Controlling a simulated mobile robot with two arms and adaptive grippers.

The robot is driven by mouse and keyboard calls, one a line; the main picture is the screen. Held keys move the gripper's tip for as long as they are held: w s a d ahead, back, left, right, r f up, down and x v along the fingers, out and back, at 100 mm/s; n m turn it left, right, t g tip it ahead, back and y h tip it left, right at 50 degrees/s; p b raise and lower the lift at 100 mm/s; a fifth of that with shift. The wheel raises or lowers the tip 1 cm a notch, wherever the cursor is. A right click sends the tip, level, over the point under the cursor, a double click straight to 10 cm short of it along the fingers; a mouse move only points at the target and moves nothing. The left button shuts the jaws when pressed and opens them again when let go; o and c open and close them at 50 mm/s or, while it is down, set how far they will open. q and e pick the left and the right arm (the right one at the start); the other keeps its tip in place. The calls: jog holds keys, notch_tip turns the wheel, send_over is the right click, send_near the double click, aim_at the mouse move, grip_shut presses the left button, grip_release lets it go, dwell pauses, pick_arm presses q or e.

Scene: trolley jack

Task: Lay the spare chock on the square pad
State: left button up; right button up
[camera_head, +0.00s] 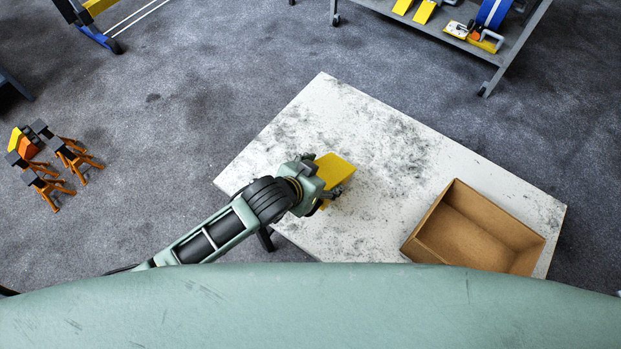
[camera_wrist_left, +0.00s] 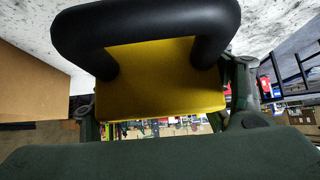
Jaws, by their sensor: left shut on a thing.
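The yellow chock (camera_head: 336,167) is at my left gripper (camera_head: 322,176), over the left part of the white, dark-smudged tabletop (camera_head: 375,130). In the left wrist view the chock (camera_wrist_left: 165,80) fills the middle, with a thick black handle (camera_wrist_left: 145,22) arching over it. The gripper's fingers lie at both sides of the chock, and the gripper is shut on it. I cannot tell whether the chock touches the tabletop. I cannot make out a square pad in either view. My right gripper is not in view.
An open brown box (camera_head: 475,230) stands at the tabletop's right end; the tabletop between it and the chock is clear. A grey cart (camera_head: 475,48) with yellow wedges and a blue strap roll stands at the back right. Orange stands (camera_head: 72,155) are on the floor at left.

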pick_arm(q)
jog(key=shift+w+a+f, duration=0.4)
jog(key=shift+w+a, duration=0.05)
jog(key=shift+a, duration=0.15)
jog(key=shift+w+a+f, duration=0.35)
jog(key=shift+w+a, duration=0.1)
jog(key=shift+a, duration=0.1)
jog(key=shift+f+p, duration=1.1)
jog(key=shift+f, duration=0.75)
jog(key=o, duration=2)
jog(key=shift+s+a+f, duration=0.1)
jog(key=shift+f, duration=0.1)
jog(key=shift+o, duration=0.2)
